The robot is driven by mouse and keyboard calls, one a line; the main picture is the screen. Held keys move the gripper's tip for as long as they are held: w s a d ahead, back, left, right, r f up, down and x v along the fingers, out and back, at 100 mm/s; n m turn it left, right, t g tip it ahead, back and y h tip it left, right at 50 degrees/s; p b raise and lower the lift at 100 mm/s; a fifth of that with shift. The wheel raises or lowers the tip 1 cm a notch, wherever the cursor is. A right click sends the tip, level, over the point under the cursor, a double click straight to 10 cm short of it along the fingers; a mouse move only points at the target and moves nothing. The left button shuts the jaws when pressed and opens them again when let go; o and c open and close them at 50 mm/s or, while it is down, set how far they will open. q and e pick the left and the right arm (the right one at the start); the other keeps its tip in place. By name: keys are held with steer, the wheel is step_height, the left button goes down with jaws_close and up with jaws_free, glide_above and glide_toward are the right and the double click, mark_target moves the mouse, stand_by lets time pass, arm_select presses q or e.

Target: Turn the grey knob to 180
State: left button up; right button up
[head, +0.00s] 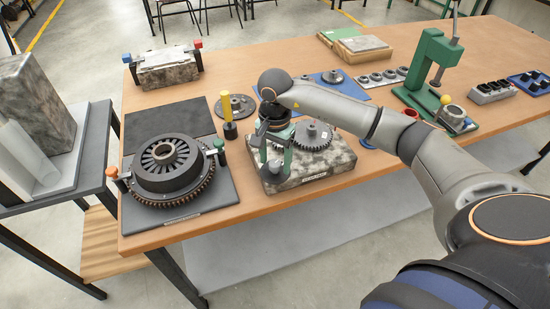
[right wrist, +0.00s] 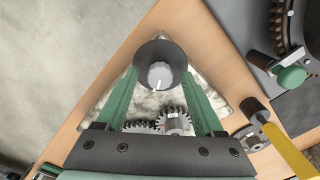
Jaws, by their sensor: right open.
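The grey knob (right wrist: 160,73) sits in a dark round collar (right wrist: 146,52) on the grey stone-like block (head: 316,178), seen from above in the right wrist view. A white pointer line on the knob points toward the bottom of that picture. My right gripper (right wrist: 160,77) is open, its two green fingers on either side of the knob and collar. I cannot tell whether they touch it. In the head view the right gripper (head: 274,155) hangs over the front left of the block and largely hides the knob. My left gripper is in neither view.
Gears (head: 313,134) stand on the block behind the gripper. To the left are a clutch assembly (head: 168,165) on a dark plate and a yellow-handled tool (head: 226,108). A green press (head: 432,70) stands at the right.

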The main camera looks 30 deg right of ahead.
steer(key=shift+c, duration=0.2)
jaws_close()
steer(key=shift+m, duration=0.3)
steer(key=m+b, duration=0.1)
steer(key=m, duration=1)
steer(key=shift+b, duration=0.35)
steer(key=m, duration=0.6)
steer(key=shift+r, duration=0.1)
steer(key=m, duration=0.6)
steer(key=shift+p, duration=0.35)
